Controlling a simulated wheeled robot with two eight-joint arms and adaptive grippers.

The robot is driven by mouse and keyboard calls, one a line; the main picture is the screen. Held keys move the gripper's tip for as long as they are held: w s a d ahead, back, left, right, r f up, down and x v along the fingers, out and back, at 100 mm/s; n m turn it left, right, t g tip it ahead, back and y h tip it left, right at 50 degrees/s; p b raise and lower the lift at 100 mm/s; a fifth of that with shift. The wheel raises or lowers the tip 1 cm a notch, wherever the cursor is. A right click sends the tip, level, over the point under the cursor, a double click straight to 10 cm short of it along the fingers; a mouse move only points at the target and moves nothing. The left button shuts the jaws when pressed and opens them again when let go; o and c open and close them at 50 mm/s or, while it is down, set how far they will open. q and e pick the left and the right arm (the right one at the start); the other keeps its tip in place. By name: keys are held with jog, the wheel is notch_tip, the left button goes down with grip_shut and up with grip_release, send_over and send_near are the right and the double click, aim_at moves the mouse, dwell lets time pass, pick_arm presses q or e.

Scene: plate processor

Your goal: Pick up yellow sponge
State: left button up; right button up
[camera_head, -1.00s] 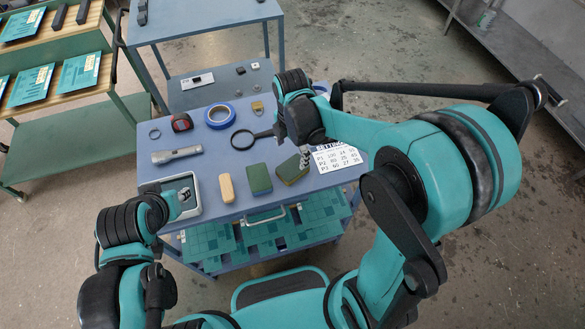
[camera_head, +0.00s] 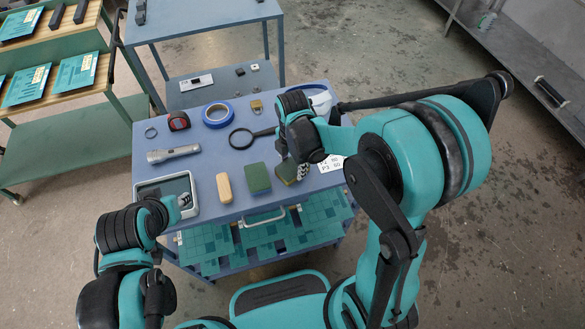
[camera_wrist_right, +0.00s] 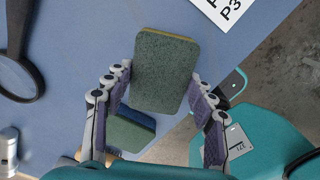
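The yellow sponge (camera_head: 286,171) has a dark green top and a thin yellow edge. It lies at the right of the near row on the blue table. In the right wrist view the sponge (camera_wrist_right: 164,74) sits ahead of and between the spread fingers of my right gripper (camera_wrist_right: 160,76). The gripper is open; contact cannot be told. In the head view my right gripper (camera_head: 299,166) is over the sponge's right side and partly hidden by its own wrist. My left gripper (camera_head: 185,200) is over the grey tray, its fingers too small to judge.
A green-topped sponge with a blue side (camera_head: 257,178) lies close on the left; a tan block (camera_head: 224,188) is beyond it. A magnifier (camera_head: 241,138), blue tape (camera_head: 218,115), flashlight (camera_head: 174,153), grey tray (camera_head: 140,192) and printed card (camera_head: 331,163) share the table.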

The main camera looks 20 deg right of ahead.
aim_at(292, 166)
jog(key=shift+c, duration=0.3)
jog(key=shift+r+p, duration=0.35)
jog(key=shift+r, duration=0.2)
notch_tip(292, 166, up, 3)
jog(key=shift+p, duration=0.7)
jog(key=s+d+r+p, duration=0.3)
jog(key=s+d+r, duration=0.4)
jog(key=s+d, duration=0.1)
jog(key=shift+s+p, duration=0.25)
jog(key=shift+p, duration=0.15)
jog(key=shift+f, duration=0.1)
jog(key=shift+c, duration=1.4)
